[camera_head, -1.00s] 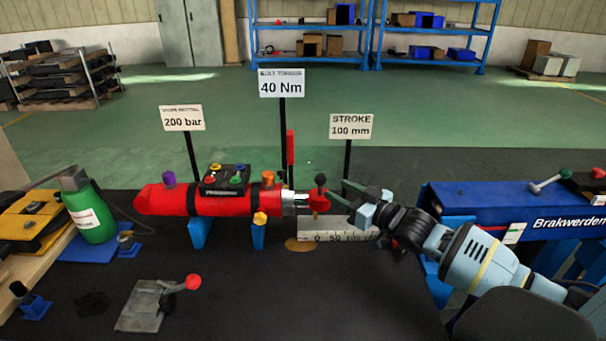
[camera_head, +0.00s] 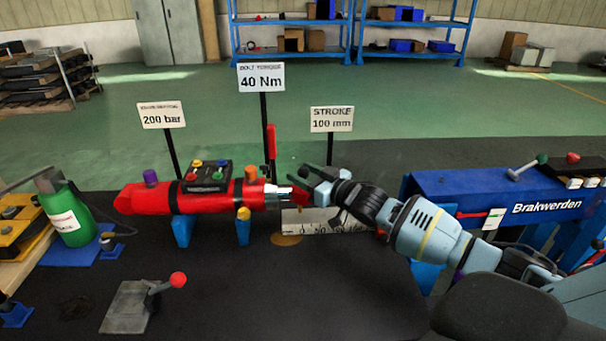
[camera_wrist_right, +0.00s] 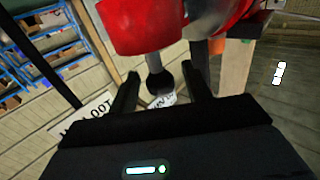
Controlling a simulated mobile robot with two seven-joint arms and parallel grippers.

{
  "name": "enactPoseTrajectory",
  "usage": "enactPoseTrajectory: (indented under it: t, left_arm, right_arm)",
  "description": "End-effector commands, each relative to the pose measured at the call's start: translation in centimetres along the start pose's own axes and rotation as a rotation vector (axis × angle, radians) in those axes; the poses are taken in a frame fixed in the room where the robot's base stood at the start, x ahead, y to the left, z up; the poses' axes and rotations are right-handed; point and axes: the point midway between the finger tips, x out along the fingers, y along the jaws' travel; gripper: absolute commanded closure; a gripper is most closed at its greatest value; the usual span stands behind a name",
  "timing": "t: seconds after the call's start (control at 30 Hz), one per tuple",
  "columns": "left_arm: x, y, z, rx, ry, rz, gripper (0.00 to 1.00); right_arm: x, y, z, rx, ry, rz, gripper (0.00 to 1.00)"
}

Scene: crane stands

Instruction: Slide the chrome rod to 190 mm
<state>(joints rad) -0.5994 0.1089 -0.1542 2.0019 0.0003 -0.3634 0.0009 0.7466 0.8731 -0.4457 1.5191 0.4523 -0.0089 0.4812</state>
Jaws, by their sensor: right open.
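The red cylinder (camera_head: 225,198) lies level on blue supports, with the short chrome rod (camera_head: 279,199) showing at its right end. A red end piece (camera_head: 300,199) sits on the rod's outer end. In the right wrist view a red end piece (camera_wrist_right: 135,25) carries a grey pin with a black ball knob (camera_wrist_right: 161,82). My right gripper (camera_head: 301,178) is open at the rod's outer end. In the wrist view its fingers (camera_wrist_right: 166,80) stand on either side of the knob, with gaps visible. My left gripper is out of view.
A white scale (camera_head: 318,222) stands below the rod end, partly behind my right arm. A sign (camera_head: 332,119) reads "STROKE 100 mm". A blue beam (camera_head: 470,193) stands to the right. A lever plate (camera_head: 128,308) lies front left. The dark front middle surface is clear.

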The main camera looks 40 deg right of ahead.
Motion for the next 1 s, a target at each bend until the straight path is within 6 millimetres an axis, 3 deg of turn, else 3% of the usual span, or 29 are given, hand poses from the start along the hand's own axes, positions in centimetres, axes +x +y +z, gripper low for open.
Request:
enactPoseTrajectory:
  t: [0.4,0.8,1.0]
  left_arm:
    - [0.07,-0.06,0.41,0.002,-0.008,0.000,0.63]
    - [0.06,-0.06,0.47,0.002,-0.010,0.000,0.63]
    - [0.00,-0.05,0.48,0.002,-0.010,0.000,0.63]
  right_arm:
    - [0.55,-0.03,-0.01,0.000,0.000,-0.001,0.51]
    - [0.53,-0.03,-0.01,0.000,0.000,-0.001,1.00]
    - [0.39,0.12,-0.01,-0.001,0.000,0.000,1.00]
